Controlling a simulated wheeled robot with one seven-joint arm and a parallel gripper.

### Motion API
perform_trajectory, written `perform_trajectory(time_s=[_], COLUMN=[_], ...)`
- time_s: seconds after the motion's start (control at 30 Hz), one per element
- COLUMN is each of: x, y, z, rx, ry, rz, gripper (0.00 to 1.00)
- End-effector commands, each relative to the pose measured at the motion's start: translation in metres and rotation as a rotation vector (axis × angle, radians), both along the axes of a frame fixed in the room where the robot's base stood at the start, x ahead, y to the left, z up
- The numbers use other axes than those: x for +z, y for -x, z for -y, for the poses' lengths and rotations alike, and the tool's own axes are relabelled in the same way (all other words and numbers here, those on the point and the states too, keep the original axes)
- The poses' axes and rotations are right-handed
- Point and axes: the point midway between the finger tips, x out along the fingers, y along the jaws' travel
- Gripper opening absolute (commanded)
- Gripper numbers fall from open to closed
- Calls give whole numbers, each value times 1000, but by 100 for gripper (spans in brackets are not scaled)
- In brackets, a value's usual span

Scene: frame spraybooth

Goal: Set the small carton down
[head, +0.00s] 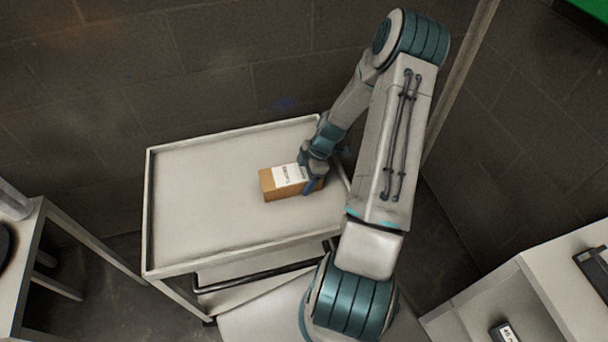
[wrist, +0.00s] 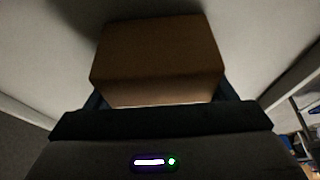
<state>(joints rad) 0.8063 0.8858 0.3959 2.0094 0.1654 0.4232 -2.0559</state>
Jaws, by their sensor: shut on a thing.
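The small carton (head: 282,183) is a brown box with a white printed label, over the right part of the cart's pale top tray (head: 205,205). My gripper (head: 309,183) is shut on the right end of the carton. In the wrist view the carton (wrist: 158,55) fills the space between the fingers (wrist: 160,97), with the pale tray surface behind it. The carton looks level. I cannot tell whether its underside touches the tray.
The tray has a raised rim (head: 147,210), and its left and middle parts are clear. A table (head: 30,235) stands at the left edge. A pale unit (head: 545,280) with dark items is at the lower right. A dark block wall (head: 230,60) is behind the cart.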

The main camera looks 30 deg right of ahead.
Motion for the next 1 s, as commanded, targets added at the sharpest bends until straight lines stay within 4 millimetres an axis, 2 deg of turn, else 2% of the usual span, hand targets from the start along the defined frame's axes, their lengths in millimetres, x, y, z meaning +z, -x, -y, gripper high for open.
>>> perform_trajectory(time_s=[0.23,0.27,0.3,0.33,0.73,0.87,1.0], x=[-3,-2,-2,-2,3,19,45], y=[0,0,0,0,0,1,3], z=[0,0,0,0,2,10,20], rx=[0,0,0,0,-2,-4,-5], ry=[0,0,0,0,1,3,3], rz=[1,0,0,0,1,3,5], gripper=[40,83,94,99,99,99,99])
